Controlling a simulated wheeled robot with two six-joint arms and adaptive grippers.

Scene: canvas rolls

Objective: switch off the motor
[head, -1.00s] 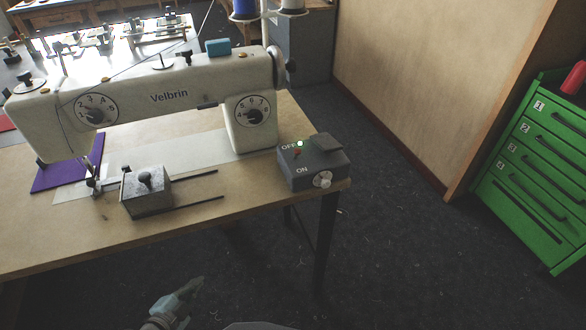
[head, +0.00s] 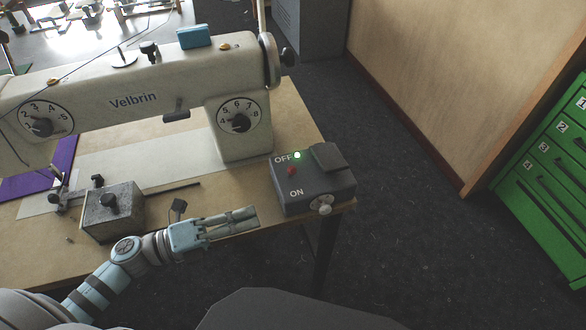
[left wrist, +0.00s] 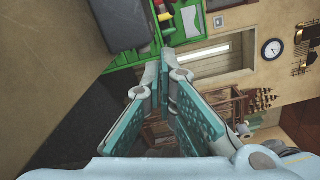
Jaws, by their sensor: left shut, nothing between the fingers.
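The dark grey switch box (head: 335,189) sits at the table's front right corner, marked OFF at the back and ON at the front. A small red switch (head: 291,171) stands between the marks; which way it leans is hard to tell. My right gripper is not in view.
The white Velbrin sewing machine (head: 160,90) stands behind the gripper. A metal block with a knob (head: 113,212) is to its left. A pale knob (head: 321,209) sticks out of the box's front. A green drawer cabinet (head: 545,185) stands right, across open floor.

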